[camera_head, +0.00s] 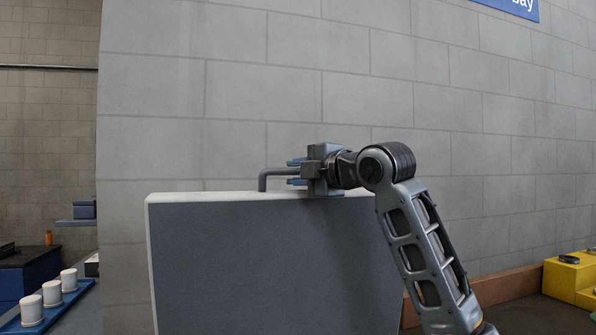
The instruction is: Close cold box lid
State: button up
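The cold box lid (265,260) appears as a large grey panel with a pale top edge, standing upright in the middle of the view. A grey bar handle (263,180) rises from its top edge and bends right toward my gripper. My gripper (296,172) points left at the lid's top edge, with its blue fingertips apart. One fingertip is above the handle bar and one below, with gaps showing; contact is not clear. The cold box body is not visible behind or below the panel.
A block wall stands behind the lid. At left, a blue tray (73,293) holds white cups, near a dark blue box (40,275). At right, a yellow stepped block (571,277) bears dark parts, beside a low brown ledge (510,285).

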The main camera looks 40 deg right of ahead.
grip_shut()
dwell(0.6)
